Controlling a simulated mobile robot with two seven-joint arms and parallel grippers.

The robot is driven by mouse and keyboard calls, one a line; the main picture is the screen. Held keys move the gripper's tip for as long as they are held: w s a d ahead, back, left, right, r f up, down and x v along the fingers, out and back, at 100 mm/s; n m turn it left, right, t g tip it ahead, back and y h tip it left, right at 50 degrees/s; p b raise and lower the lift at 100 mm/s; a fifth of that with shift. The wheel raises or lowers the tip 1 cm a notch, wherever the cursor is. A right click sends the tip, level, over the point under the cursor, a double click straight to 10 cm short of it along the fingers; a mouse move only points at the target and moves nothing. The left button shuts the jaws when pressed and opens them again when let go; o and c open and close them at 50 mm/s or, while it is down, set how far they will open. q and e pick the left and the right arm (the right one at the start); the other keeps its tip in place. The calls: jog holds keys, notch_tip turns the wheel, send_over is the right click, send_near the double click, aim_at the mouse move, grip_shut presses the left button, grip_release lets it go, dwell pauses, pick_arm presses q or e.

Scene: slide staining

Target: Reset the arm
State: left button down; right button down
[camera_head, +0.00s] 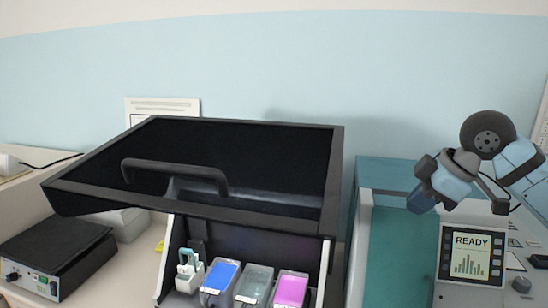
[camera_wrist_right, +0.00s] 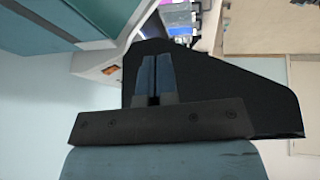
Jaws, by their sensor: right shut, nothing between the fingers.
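My right gripper (camera_head: 420,198) is at the right of the head view, above the teal-topped machine with a READY screen (camera_head: 471,254). In the right wrist view its two fingers (camera_wrist_right: 153,78) lie side by side, shut with nothing between them. My right arm comes in from the right edge, bent, with blue and dark grey links. My left gripper is not in view.
A black staining box with its lid (camera_head: 300,140) raised stands in the middle. Inside are a white-teal rack (camera_head: 189,272), a blue tub (camera_head: 219,282), a grey tub (camera_head: 253,287) and a magenta tub (camera_head: 291,289). A black-topped device (camera_head: 55,248) sits left.

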jog(key=a+f+m, duration=0.1)
jog(key=a+f, duration=0.1)
jog(key=f, duration=0.4)
jog(key=a+f+m+t+y, duration=0.1)
jog(key=a+f, duration=0.1)
jog(key=f, duration=0.5)
jog(key=w+a+f+m+t+y, duration=0.1)
jog(key=a+f, duration=0.2)
jog(key=f, duration=0.3)
jog(key=shift+f, duration=0.15)
jog(key=s+f+m, duration=0.1)
jog(key=f, duration=0.2)
jog(key=s+a+f+m+t, duration=0.1)
jog(key=f, duration=0.3)
jog(key=s+f+t, duration=0.1)
jog(key=f, duration=0.2)
jog(key=shift+s+a+f+m+y, duration=0.2)
jog(key=shift+a+f+m+y, duration=0.05)
jog(key=shift+a+m+y, duration=0.15)
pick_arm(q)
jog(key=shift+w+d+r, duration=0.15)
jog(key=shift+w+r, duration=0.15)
pick_arm(e)
jog(key=s+d+f+m+t+h, duration=0.2)
jog(key=s+f+m+t+h, duration=0.1)
jog(key=s+f, duration=1.6)
jog(key=s+m+h, duration=0.1)
jog(key=s+m, duration=0.1)
jog(key=s, duration=0.2)
jog(key=shift+s+d+f, duration=0.3)
